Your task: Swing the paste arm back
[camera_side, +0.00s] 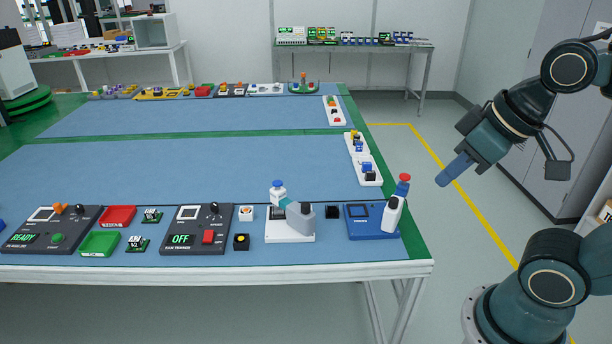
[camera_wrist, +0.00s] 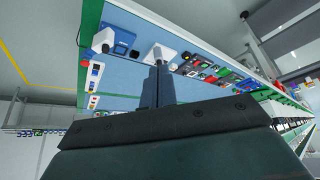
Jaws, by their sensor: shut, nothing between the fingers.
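A white-based unit (camera_side: 290,238) stands near the front edge of the table in the side view. It carries a grey swing arm (camera_side: 299,220) with a white, blue-capped cartridge (camera_side: 278,196) at its left end; this looks like the paste arm. In the wrist view the white unit (camera_wrist: 172,42) lies just beyond my fingertips, partly hidden by them. My gripper (camera_side: 442,180) is off the table's right edge, well apart from the unit, pointing down and left. Its fingers (camera_wrist: 158,66) are shut and empty.
A blue press (camera_side: 371,222) with a white lever (camera_side: 392,214) and red-topped blue post stands at the right front corner, between my gripper and the unit. A dark block (camera_side: 332,212) sits beside it. Control boxes (camera_side: 197,228) are at left. The table's middle (camera_side: 200,170) is clear.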

